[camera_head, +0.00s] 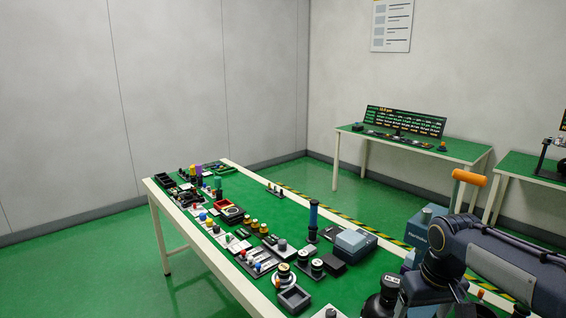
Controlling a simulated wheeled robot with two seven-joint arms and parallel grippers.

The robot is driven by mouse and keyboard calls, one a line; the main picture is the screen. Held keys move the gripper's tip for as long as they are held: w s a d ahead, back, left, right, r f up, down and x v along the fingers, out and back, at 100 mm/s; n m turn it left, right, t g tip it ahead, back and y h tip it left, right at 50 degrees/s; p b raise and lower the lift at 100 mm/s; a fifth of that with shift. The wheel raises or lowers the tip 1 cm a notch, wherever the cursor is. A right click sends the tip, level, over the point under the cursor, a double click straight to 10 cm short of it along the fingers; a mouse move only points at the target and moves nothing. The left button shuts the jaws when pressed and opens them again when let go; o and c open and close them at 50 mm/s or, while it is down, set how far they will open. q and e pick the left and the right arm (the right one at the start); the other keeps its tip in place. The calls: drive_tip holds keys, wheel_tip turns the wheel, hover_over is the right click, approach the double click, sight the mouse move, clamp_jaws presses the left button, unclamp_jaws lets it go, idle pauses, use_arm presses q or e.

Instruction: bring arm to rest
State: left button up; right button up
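My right arm (497,258) comes in from the right edge. It is dark grey, bends at a joint in the lower right, and runs down out of the bottom of the picture. Its gripper does not show, so I cannot see its fingers or whether anything is in them. My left arm and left gripper are not in view. The green-topped table (240,283) stands below and left of my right arm. The arm hides the table's near right part.
The table carries several small switches, a blue upright cylinder (313,218), a grey-blue box (355,242) and an open black tray (294,298). An orange-topped item (468,178) shows behind my arm. A back table (470,152) holds a display board (404,121). Floor at left is clear.

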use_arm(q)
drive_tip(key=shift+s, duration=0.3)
use_arm(e)
drive_tip(key=s+a+f+m+t+y, duration=0.1)
drive_tip(key=s+a+t+y, duration=0.1)
drive_tip(key=s, duration=0.9)
drive_tip(key=s+a+f+m+t+y, duration=0.1)
drive_tip(key=s+a, duration=0.4)
drive_tip(key=s, duration=0.6)
drive_tip(key=shift+a+f+m+t+y, duration=0.2)
drive_tip(key=shift+f+m+t+y, duration=0.15)
drive_tip(key=shift+t, duration=0.25)
idle(0.3)
